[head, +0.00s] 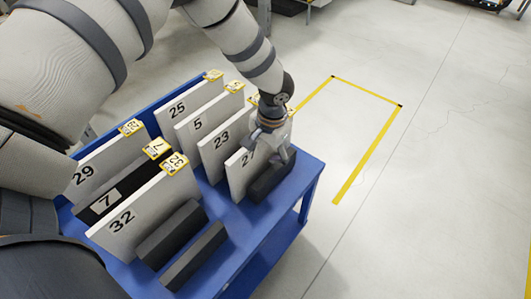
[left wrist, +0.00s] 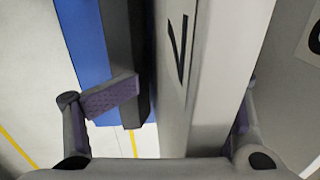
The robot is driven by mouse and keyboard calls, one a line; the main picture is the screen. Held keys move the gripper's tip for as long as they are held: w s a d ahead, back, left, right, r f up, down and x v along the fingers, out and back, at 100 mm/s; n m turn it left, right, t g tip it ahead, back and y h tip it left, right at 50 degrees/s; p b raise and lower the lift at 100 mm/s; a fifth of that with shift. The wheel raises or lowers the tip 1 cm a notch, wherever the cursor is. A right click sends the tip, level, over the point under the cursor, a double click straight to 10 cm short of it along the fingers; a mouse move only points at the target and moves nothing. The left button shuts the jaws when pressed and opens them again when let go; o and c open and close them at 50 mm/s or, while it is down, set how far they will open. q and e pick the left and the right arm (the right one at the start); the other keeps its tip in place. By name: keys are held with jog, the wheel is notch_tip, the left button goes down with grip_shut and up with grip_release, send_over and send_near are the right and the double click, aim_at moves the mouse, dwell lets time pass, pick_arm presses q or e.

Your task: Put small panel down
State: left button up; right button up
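The small panel, a white board marked 27 (head: 238,175), stands upright on the blue cart (head: 272,222) behind a dark block (head: 268,178), at the cart's right end. My left gripper (head: 272,142) is over the panel's upper right part and hides some of it. In the left wrist view, the panel (left wrist: 205,75) runs between the fingers of my left gripper (left wrist: 170,105). The left finger stands clear of the panel, with a gap between; the right finger is close beside it and partly hidden. My right gripper is not in view.
Other upright panels stand in rows: 23 (head: 215,148), 5 (head: 198,125), 25 (head: 182,106), 32 (head: 140,215), 29 (head: 90,172) and a dark 7 (head: 100,205). Dark blocks (head: 193,256) lie at the cart's front. Open floor (head: 420,200) with yellow tape (head: 366,152) lies to the right.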

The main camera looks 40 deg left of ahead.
pick_arm(q)
notch_tip(320, 180, up, 13)
jog(key=d+p, duration=0.1)
jog(key=shift+d+p, duration=0.2)
jog(key=shift+p, duration=0.2)
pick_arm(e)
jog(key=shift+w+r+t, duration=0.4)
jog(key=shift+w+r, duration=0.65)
pick_arm(q)
jog(key=shift+s, duration=0.1)
